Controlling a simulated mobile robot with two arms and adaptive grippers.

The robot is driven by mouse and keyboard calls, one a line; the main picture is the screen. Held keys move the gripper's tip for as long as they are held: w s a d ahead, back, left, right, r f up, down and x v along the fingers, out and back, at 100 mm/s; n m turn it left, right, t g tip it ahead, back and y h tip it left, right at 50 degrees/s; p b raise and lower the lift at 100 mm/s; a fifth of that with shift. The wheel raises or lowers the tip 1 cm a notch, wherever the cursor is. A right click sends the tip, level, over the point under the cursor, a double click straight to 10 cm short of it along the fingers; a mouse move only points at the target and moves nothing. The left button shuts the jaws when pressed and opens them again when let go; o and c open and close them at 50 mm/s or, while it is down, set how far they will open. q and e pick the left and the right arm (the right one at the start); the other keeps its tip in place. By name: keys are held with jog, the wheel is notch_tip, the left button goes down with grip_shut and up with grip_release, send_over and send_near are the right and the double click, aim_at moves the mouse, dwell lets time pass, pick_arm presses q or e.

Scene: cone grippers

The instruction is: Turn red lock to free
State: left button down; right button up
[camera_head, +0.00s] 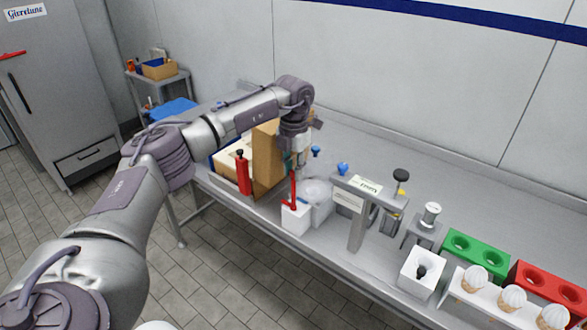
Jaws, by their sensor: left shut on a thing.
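A thin red lever, apparently the red lock (293,190), stands on a small white block (296,218) on the steel counter. It is upright with a short bend at its foot. My left gripper (299,162) points down just above it, with the fingers at the lever's top end. The gripper is shut, seemingly on that top end; the contact is small and partly hidden by the fingers. My right gripper is out of view.
A cardboard carton (267,160) and a red bottle-like object (243,173) stand left of the gripper. Green (476,248) and red holders and white-topped cones (512,298) fill the right end.

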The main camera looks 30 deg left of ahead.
pick_arm(q)
jog(key=shift+r, duration=0.1)
dwell(0.3)
jog(key=c, duration=1)
grip_release()
jog(key=shift+o, duration=0.2)
notch_tip(320, 180, up, 12)
